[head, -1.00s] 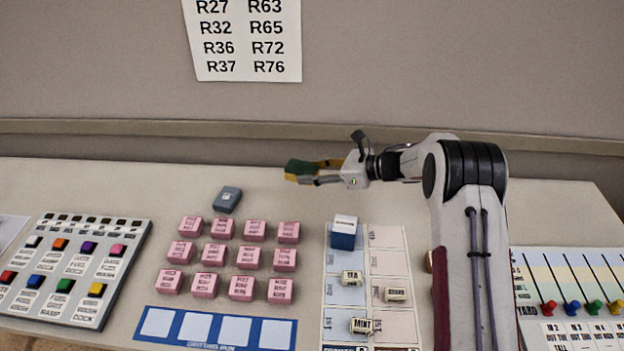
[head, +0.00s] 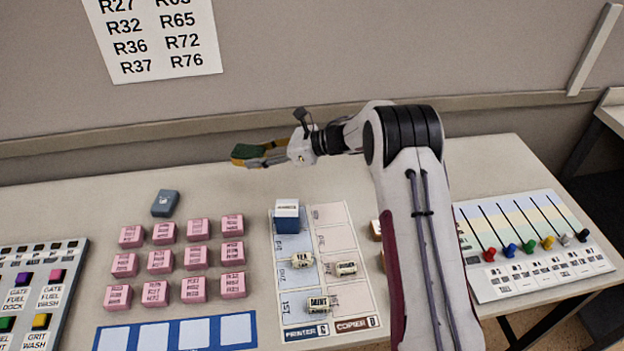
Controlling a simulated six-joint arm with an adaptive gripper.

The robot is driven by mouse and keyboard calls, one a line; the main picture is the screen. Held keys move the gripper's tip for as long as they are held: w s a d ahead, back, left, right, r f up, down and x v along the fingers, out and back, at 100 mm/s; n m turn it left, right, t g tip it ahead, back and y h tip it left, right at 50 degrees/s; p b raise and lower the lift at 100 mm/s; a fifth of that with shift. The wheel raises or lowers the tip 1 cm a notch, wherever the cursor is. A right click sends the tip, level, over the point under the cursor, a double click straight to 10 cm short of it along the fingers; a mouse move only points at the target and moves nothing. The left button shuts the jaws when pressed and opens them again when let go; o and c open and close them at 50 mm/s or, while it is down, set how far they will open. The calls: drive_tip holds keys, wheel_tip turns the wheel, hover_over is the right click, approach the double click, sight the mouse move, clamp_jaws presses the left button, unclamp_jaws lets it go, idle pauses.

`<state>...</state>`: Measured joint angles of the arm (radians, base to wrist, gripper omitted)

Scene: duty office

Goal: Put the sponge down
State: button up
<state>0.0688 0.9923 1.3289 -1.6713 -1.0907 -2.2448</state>
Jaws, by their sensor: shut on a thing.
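The sponge (head: 249,151) is green on top with a yellow part beneath. My gripper (head: 262,156) is shut on it and holds it above the back part of the table (head: 110,204), pointing left. The sponge appears clear of the tabletop, but its exact height is hard to tell. The far finger is partly hidden behind the near one.
Below the sponge are a blue-grey block (head: 165,203) and rows of pink blocks (head: 159,261). A blue and white box (head: 286,216) and small labelled pieces stand on a printed chart (head: 335,232). A slider board (head: 530,243) is at right. The back left tabletop is bare.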

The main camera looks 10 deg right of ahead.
drive_tip(key=d+r+m+t+h, duration=0.1)
drive_tip(key=d+m+t, duration=0.2)
drive_tip(key=d, duration=1)
drive_tip(key=m+t+h, duration=0.2)
hover_over(332, 188)
drive_tip(key=shift+f, duration=0.8)
drive_tip(key=shift+f, duration=0.1)
drive_tip(key=shift+f, duration=3)
drive_tip(key=shift+f, duration=1.9)
drive_tip(key=shift+f, duration=0.15)
